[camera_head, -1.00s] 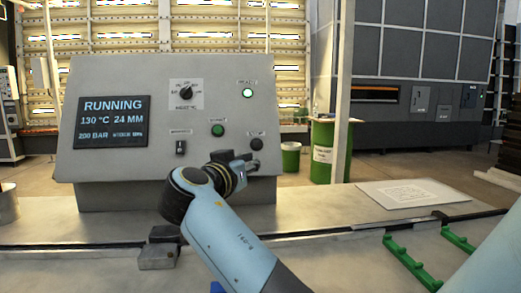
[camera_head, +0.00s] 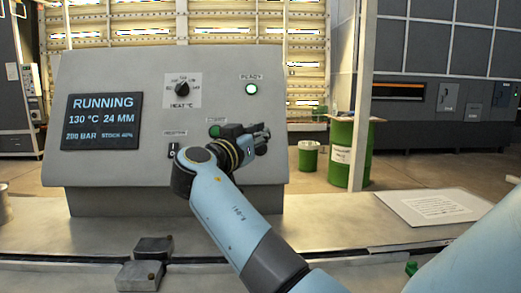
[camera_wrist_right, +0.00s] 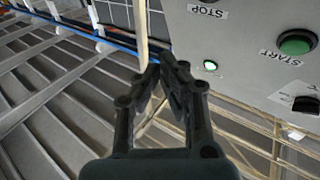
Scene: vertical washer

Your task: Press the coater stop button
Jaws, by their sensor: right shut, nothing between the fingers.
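A grey control panel (camera_head: 130,170) stands on the bench in the head view. Its screen (camera_head: 99,121) reads RUNNING, 130 °C and 24 MM. My right gripper (camera_head: 263,138) is shut and empty in front of the panel's lower right. It covers the stop button area, so I cannot separate that dark button from the fingers or tell whether they touch. In the right wrist view the shut fingers (camera_wrist_right: 160,72) extend past the panel's edge. The upside-down STOP label (camera_wrist_right: 205,12) shows at the top, its button out of frame. The green start button (camera_wrist_right: 296,42) is at the right.
The green ready lamp (camera_head: 251,89) is lit above my gripper, and a heat knob (camera_head: 182,88) is to its left. A white sheet (camera_head: 440,205) lies on the bench at the right. Green drums (camera_head: 351,160) stand behind on the floor.

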